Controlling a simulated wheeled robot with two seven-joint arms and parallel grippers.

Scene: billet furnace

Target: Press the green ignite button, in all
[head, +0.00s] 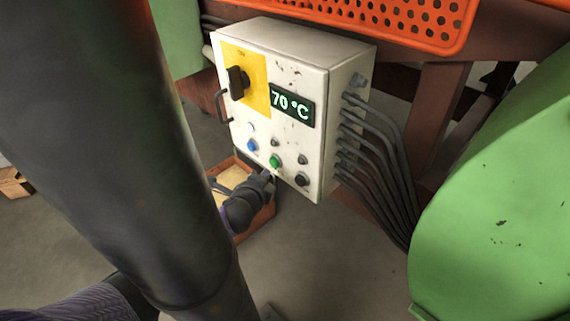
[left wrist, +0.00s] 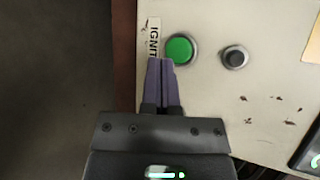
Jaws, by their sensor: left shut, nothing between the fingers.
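The green ignite button (head: 275,161) sits on the lower front of a white control box (head: 262,128). In the left wrist view the green button (left wrist: 179,50) is beside a label reading "IGNIT" (left wrist: 154,38), partly covered by my fingers. My left gripper (head: 268,174) is shut and empty, just below the button in the head view. In the left wrist view its fingertips (left wrist: 161,62) lie at the button's edge; I cannot tell if they touch it. My right gripper is not in view.
Beside the green button are a blue button (head: 252,145) and dark buttons (head: 302,179). A display (head: 292,106) reads 70 °C, next to a black rotary switch (head: 237,82). Grey cables (head: 385,165) leave the box's right side. A green housing (head: 495,200) stands at right.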

